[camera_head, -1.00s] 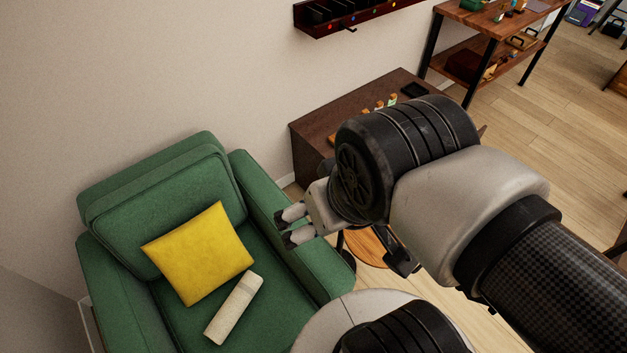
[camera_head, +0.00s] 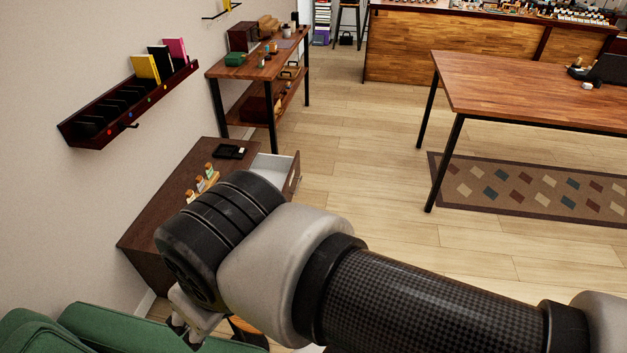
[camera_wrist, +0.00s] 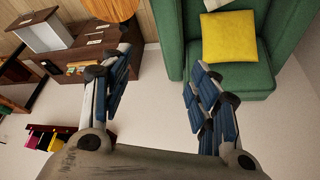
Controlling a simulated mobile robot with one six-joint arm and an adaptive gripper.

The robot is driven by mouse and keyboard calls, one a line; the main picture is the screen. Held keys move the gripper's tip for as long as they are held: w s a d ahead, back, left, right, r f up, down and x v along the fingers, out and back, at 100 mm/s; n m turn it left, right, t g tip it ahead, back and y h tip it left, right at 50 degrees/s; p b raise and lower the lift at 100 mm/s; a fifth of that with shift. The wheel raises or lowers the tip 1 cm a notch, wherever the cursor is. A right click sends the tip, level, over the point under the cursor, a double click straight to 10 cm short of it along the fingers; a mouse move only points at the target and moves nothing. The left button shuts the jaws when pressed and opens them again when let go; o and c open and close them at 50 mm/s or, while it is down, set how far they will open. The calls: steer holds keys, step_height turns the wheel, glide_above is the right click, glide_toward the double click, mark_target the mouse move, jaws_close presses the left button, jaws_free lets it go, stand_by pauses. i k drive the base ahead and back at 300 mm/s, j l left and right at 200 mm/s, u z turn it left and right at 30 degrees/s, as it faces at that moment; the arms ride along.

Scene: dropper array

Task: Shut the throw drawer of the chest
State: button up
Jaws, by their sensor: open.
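The dark brown chest (camera_head: 180,185) stands against the wall in the head view. One drawer (camera_head: 272,168) is pulled out on its right side, with a pale interior and brown front; I cannot tell from a label which drawer it is. My arm hides the rest of that side. In the wrist view the chest (camera_wrist: 80,52) and the open drawer (camera_wrist: 46,36) show at upper left. My gripper (camera_wrist: 155,72) is open and empty, apart from the drawer. In the head view my gripper (camera_head: 188,325) is partly hidden, low by the green armchair.
A green armchair (camera_head: 70,325) with a yellow cushion (camera_wrist: 229,37) stands beside the chest. Small bottles (camera_head: 206,178) and a black tray (camera_head: 231,152) sit on the chest. A wall rack (camera_head: 125,105) hangs above. Open floor (camera_head: 350,170) lies right of the drawer, before a table (camera_head: 520,90).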

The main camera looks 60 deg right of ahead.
mark_target(283, 171)
steer(key=z, duration=1.6)
steer(key=i+l, duration=0.15)
steer(key=l, duration=0.2)
steer(key=i+l, duration=1.5)
steer(key=i+j, duration=0.25)
steer(key=j, duration=0.15)
steer(key=i+j, duration=0.55)
steer(key=j, duration=0.25)
steer(key=i+j, duration=0.25)
steer(key=j, duration=0.15)
